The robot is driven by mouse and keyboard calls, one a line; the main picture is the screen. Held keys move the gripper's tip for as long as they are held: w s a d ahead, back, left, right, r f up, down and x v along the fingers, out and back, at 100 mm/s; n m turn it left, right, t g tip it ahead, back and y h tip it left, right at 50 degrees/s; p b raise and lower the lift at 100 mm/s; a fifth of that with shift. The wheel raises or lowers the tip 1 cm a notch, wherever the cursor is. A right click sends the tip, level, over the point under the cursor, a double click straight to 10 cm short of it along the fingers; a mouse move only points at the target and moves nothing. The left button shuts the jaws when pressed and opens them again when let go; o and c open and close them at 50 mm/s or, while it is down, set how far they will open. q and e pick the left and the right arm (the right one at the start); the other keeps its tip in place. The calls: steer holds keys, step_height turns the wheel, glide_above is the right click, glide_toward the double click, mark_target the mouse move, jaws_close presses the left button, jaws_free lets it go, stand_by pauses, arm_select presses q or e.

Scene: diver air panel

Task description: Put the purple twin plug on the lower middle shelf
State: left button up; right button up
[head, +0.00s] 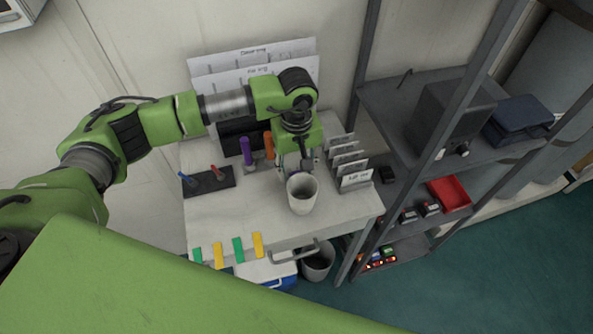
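A purple upright piece (245,151) stands at the back of the white bench, beside an orange one (268,146). It is small here, and I cannot tell whether it is the twin plug. My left gripper (306,170) points down just behind and above a grey cup (302,197) on the bench. Its fingers are small and partly hidden by the wrist, so I cannot tell whether they are open or hold anything. The grey shelf unit (397,125) stands at the right, with a middle level (408,195) below its top one. My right gripper is out of view.
A red tray (449,194) and small dark items are on the middle level. A dark box (446,117) fills much of the top level. White label cards (355,178) stand at the bench's right edge. A dark block with handles (207,182) lies at left.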

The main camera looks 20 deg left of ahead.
arm_select(q)
steer(key=shift+f, duration=0.4)
steer(key=c, duration=1.1)
step_height(320, 180, up, 9)
steer(key=b, duration=0.3)
steer(key=s+a+r+m, duration=0.1)
steer(key=s+m, duration=0.1)
steer(key=s, duration=0.2)
steer(key=s+a+r+m, duration=0.1)
steer(key=s+a+m, duration=0.1)
steer(key=s, duration=0.3)
steer(key=s+a+r+m, duration=0.1)
steer(key=s+r+m, duration=0.1)
steer(key=s, duration=0.2)
steer(key=shift+s+a+m, duration=0.15)
steer(key=shift+s+m, duration=0.2)
steer(key=shift+m, duration=0.05)
